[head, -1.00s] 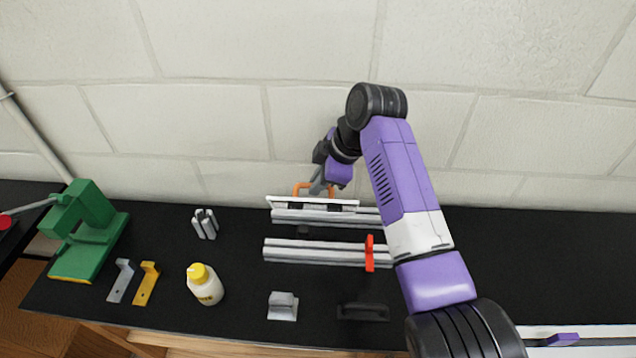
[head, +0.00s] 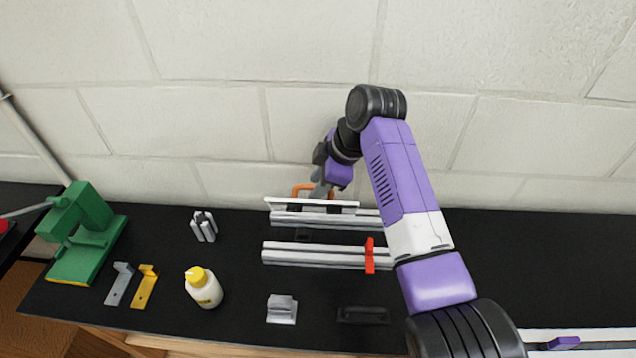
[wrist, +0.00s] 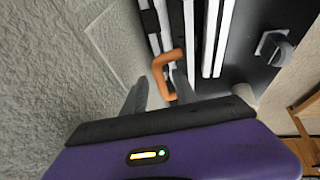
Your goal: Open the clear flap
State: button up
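The orange handle (head: 303,188) stands behind a white-edged strip (head: 282,204) on the rear extrusion. This strip appears to be the flap's edge; its clear panel is hard to make out, and I cannot tell its angle. My gripper (head: 321,188) is at the handle's right part, partly hidden by my wrist. In the wrist view, my gripper (wrist: 160,92) has its two grey fingers apart. The orange handle (wrist: 160,64) lies between and just beyond them, its lower end close to the right finger. I cannot tell whether they touch.
A front extrusion (head: 315,254) carries a red upright piece (head: 369,256). A grey bracket (head: 282,308), a black handle (head: 363,314), a yellow-capped bottle (head: 204,288) and a green press (head: 85,236) stand on the black table (head: 245,262). The block wall (head: 230,130) is close behind.

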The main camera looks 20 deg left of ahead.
jog(key=shift+b+v, duration=0.65)
jog(key=shift+v, duration=3.25)
jog(key=shift+s, duration=0.1)
